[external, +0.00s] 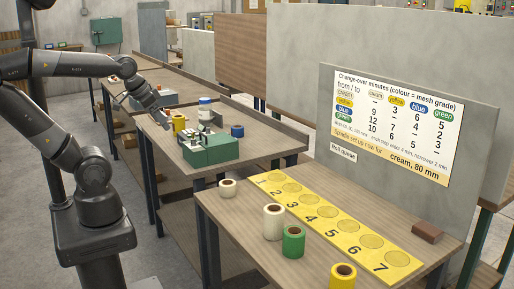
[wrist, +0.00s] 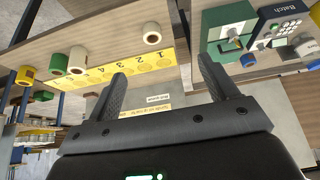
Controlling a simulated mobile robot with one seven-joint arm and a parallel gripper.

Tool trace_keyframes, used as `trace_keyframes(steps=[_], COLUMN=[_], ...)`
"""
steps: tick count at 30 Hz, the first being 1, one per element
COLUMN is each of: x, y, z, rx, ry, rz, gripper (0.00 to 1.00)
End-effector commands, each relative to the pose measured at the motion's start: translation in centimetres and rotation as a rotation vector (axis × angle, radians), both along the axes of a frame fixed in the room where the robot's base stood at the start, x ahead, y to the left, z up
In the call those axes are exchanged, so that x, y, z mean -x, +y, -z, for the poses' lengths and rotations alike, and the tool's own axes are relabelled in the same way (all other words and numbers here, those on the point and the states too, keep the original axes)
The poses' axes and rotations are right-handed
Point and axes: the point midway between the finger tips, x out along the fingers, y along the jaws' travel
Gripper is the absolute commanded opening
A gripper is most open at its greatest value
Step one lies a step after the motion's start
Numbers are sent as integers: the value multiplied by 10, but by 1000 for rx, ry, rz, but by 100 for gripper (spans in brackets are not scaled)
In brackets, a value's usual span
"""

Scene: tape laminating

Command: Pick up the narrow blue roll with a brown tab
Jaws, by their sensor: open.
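A short blue roll (external: 237,131) stands on the middle table behind and right of the green machine. It also shows in the wrist view (wrist: 248,60), beside the green machine. I cannot make out a brown tab on it. Another blue-and-white item (external: 204,102) stands behind the machine; its details are too small to tell. My gripper (external: 164,121) is near the left part of that table, left of the machine and apart from the blue roll. In the wrist view my gripper (wrist: 162,72) has its two fingers spread with nothing between them.
The green machine (external: 210,150) and a yellow roll (external: 179,121) stand near my gripper. The near table holds cream rolls (external: 273,222), a green roll (external: 293,242), a yellow roll (external: 343,277), a brown block (external: 427,232) and an empty numbered yellow strip (external: 335,220). A change-over board (external: 390,125) stands behind.

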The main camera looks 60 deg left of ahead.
Motion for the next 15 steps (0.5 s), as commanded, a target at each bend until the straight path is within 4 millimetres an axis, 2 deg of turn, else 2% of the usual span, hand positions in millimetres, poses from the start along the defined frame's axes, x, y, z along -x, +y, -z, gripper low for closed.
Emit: trace_keyframes(steps=[3,5,11,15], x=[0,0,0,-11], y=[0,0,0,2], z=[0,0,0,-6], rx=[0,0,0,-5], ry=[0,0,0,4], rz=[0,0,0,-3], gripper=[79,83,83,83])
